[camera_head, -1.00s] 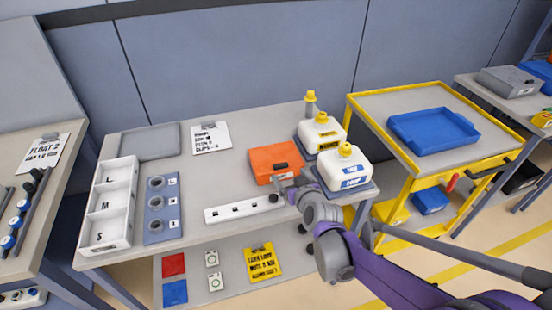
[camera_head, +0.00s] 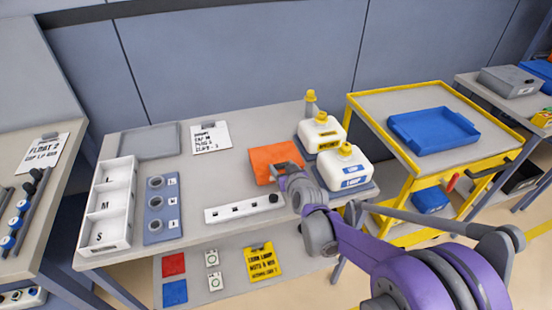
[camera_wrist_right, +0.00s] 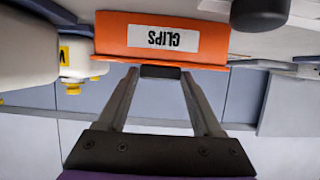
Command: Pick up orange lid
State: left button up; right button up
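An orange box labelled CLIPS (camera_wrist_right: 165,38) stands near the front right of the grey bench. Its orange lid (camera_head: 273,154) closes the top; the lid's rim shows as a thin edge (camera_wrist_right: 110,59) in the right wrist view, where the box appears upside down. A small black handle (camera_wrist_right: 160,72) sits on the lid. My right gripper (camera_head: 284,168) is over the lid and hides the handle in the head view. In the right wrist view its fingers (camera_wrist_right: 160,76) are open, one on each side of the handle, with gaps visible. My left gripper is not in view.
Two white jugs with yellow caps (camera_head: 347,166) (camera_head: 321,132) stand close right of the box. A white strip (camera_head: 240,209) with a black knob lies in front. A white tray marked L, M, S (camera_head: 108,205) is at left.

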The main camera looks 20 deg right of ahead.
jog(key=c, duration=0.9)
jog(key=shift+c, duration=0.3)
jog(key=shift+r, duration=0.15)
